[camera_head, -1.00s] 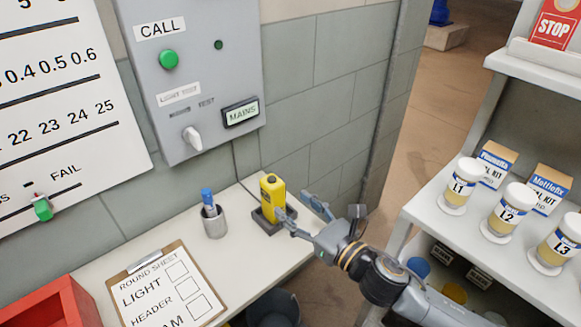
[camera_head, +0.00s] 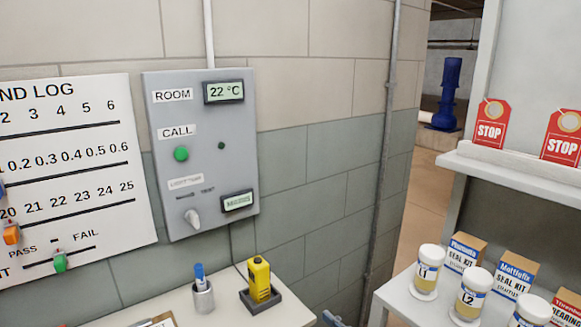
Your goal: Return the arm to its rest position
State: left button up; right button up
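Only a small grey-blue tip of my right gripper (camera_head: 332,319) shows at the bottom edge, right of the yellow handheld device (camera_head: 260,278) and apart from it. The rest of that gripper and its arm are below the picture, so its opening is hidden. The yellow device stands upright in a dark holder (camera_head: 262,300) on the white desk. My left gripper is not in view.
A grey cup with a blue marker (camera_head: 203,295) stands left of the device. A grey panel (camera_head: 200,150) and a log board (camera_head: 70,165) are on the wall. At right, a shelf (camera_head: 395,298) holds several jars and boxes. Between desk and shelf is a gap.

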jog(key=s+d+f+m+g+h, duration=0.2)
jog(key=s+d+f+m+h, duration=0.25)
jog(key=m, duration=0.85)
jog(key=s+d+f+m+g+h, duration=0.1)
jog(key=s+d+f+m+h, duration=0.35)
jog(key=m, duration=0.85)
jog(key=s+d+f+m+g+h, duration=0.1)
jog(key=s+d+f+m+g, duration=0.3)
jog(key=s+m, duration=0.45)
jog(key=s+d+f+m+g, duration=0.2)
jog(key=s+f+m+g, duration=0.25)
jog(key=s+m, duration=0.35)
notch_tip(320, 180, down, 23)
jog(key=s+n+p, duration=0.1)
jog(key=n+p, duration=0.1)
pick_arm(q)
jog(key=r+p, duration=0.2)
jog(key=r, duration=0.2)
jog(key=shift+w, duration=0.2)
pick_arm(e)
jog(key=s+d+f+g, duration=0.2)
jog(key=s+d+f, duration=0.1)
jog(key=s+f, duration=1.3)
jog(key=shift+s+d+h, duration=0.15)
jog(key=shift+s+h, duration=0.15)
jog(key=shift+s, duration=0.65)
